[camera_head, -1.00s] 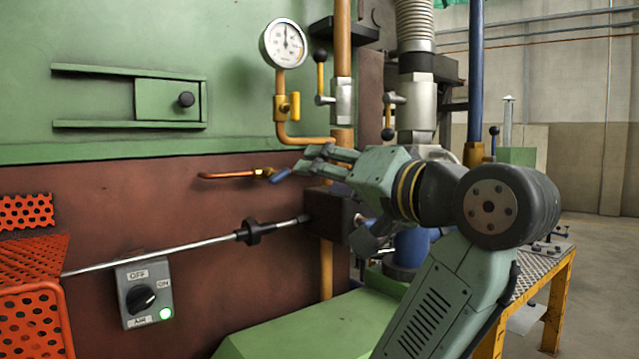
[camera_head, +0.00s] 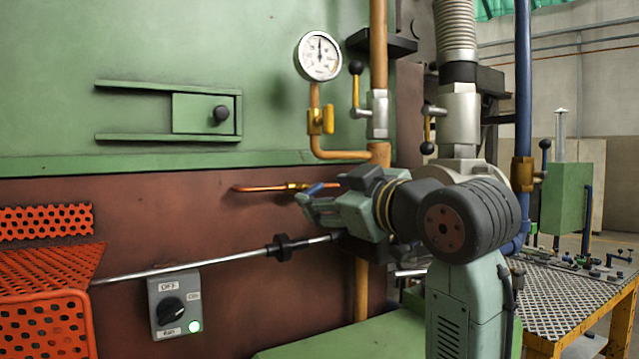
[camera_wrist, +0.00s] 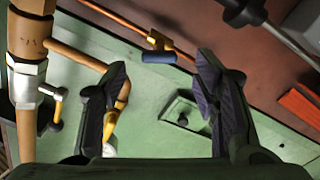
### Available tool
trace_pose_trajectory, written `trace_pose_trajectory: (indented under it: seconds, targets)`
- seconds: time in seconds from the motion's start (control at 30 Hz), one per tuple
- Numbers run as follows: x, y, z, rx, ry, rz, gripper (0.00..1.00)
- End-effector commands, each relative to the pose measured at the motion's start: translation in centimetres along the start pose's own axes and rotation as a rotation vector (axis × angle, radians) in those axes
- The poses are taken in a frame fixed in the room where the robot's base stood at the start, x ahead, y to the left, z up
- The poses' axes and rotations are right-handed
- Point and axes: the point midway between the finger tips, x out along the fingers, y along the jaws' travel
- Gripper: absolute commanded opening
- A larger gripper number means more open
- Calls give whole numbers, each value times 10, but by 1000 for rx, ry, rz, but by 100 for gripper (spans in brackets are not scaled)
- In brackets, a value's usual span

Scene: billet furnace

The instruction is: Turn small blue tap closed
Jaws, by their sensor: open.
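Nothing is held. I cannot tell the depth between fingertips and handle.
A gauge (camera_head: 318,56) with a yellow-handled valve (camera_head: 320,120) is above the tap. A steel rod (camera_head: 190,263) runs below it. A switch box (camera_head: 174,304), an orange perforated basket (camera_head: 45,320) and a grated table (camera_head: 575,300) stand around.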

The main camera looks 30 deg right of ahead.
Motion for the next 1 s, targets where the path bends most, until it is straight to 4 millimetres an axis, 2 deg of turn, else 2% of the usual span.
trace_pose_trajectory:
  seconds: [0.1,0.3,0.63,1.0]
  targets:
    - [21,1,-2,3,-2,-1,55]
    - [41,1,0,2,0,1,55]
    - [44,0,1,2,0,1,55]
    - [44,0,0,2,0,1,31]
